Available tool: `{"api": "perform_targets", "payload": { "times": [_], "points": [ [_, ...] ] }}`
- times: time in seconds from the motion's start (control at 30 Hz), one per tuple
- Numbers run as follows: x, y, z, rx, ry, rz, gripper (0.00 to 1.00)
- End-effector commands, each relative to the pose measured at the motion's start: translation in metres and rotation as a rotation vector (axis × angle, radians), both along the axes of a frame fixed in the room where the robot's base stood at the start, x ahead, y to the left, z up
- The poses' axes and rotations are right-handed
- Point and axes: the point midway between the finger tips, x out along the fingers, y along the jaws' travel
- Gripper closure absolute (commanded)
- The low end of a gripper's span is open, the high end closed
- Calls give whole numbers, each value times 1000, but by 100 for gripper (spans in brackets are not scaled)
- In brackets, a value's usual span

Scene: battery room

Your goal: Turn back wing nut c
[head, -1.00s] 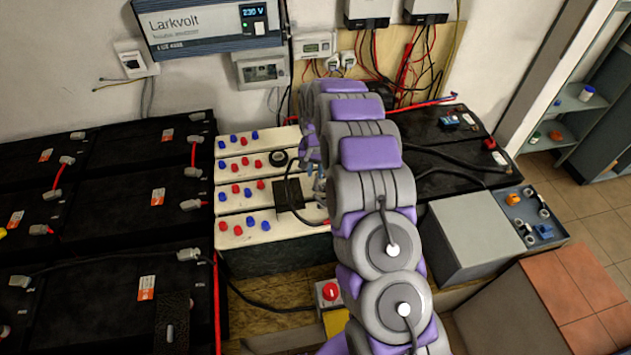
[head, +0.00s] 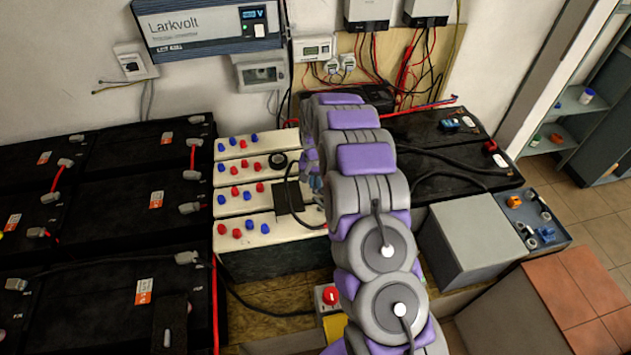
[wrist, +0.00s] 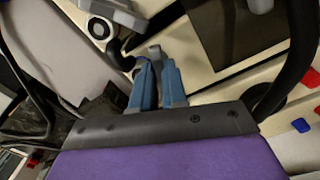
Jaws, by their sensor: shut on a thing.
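My gripper (wrist: 158,80) has blue-grey fingers, close together, in the wrist view. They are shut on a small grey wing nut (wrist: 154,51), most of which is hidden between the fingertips. I cannot read a letter on it. The wing nut is at the cream battery top (wrist: 224,72), beside a black cable end. In the head view my gripper (head: 315,183) is a small blue-grey shape at the right side of the cream-topped battery (head: 262,236), mostly covered by my arm. The wing nut cannot be made out there.
Red and blue caps (head: 250,225) stand in rows on the cream tops. A dark plate (head: 288,197) lies left of my gripper, and a black cable loops close by. Black batteries (head: 130,225) fill the left. A grey box (head: 472,243) stands at right.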

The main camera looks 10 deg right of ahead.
Motion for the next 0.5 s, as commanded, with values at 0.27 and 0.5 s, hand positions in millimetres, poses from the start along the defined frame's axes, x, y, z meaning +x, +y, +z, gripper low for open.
{"api": "perform_targets", "payload": {
  "times": [0.27, 0.5],
  "points": [
    [0, 0, 1, 1, -1, -7, 100],
    [1, 0, 3, 0, -2, -83, 100]
  ]
}}
